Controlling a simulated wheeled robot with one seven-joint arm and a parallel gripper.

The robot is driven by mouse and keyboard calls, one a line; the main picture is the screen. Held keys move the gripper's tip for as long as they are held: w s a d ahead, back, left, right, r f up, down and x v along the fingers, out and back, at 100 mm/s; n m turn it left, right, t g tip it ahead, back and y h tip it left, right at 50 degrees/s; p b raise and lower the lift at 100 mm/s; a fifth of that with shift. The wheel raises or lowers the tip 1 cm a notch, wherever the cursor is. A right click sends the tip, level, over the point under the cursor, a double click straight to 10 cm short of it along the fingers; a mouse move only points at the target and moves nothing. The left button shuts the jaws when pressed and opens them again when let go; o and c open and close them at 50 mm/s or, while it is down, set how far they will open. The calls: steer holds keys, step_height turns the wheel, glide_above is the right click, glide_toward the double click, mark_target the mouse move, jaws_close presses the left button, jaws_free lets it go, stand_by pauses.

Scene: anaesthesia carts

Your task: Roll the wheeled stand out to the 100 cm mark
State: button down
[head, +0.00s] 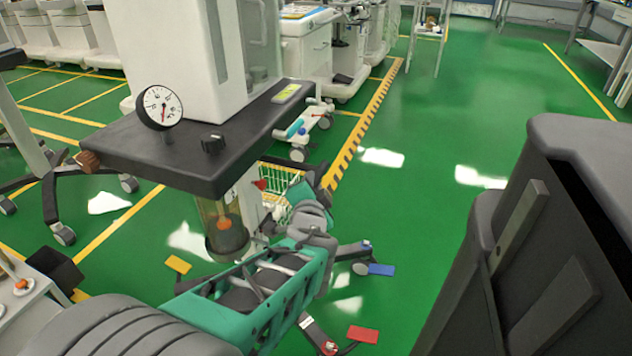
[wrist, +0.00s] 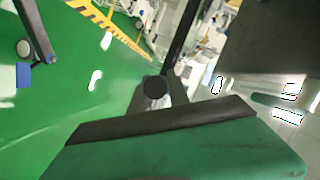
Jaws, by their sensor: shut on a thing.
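The wheeled stand has a dark grey top (head: 120,150) with a round dial gauge and a black knob. Below the top are a clear canister with an orange float, a pale column and a wire basket. Its low legs end in casters; one leg has a blue cap. My gripper (head: 308,205) is at the column's right side, beneath the top, shut on a part of the stand; my own arm partly hides the grip. In the wrist view, a round black end (wrist: 155,87) sits at my gripper's tips (wrist: 157,96). I cannot read a 100 cm mark.
Yellow (head: 177,264), blue (head: 381,269) and red (head: 362,334) tags lie around the stand's base. A yellow-and-black striped line (head: 365,125) crosses the green floor. White carts (head: 310,55) stand behind. Another wheeled base (head: 60,190) is close at left. Open floor (head: 470,110) lies right.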

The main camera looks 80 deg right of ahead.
steer(key=shift+s+a+f, duration=0.1)
steer(key=shift+a+f, duration=0.05)
steer(key=shift+f, duration=0.3)
steer(key=c, duration=1.6)
jaws_free()
steer(key=shift+c, duration=0.2)
steer(key=o, duration=0.4)
steer(key=shift+r, duration=0.25)
steer(key=p+v, duration=0.2)
steer(key=v, duration=0.5)
steer(key=shift+s+a+r+p, duration=0.1)
steer(key=shift+s+a+p, duration=0.05)
steer(key=shift+a+p, duration=0.2)
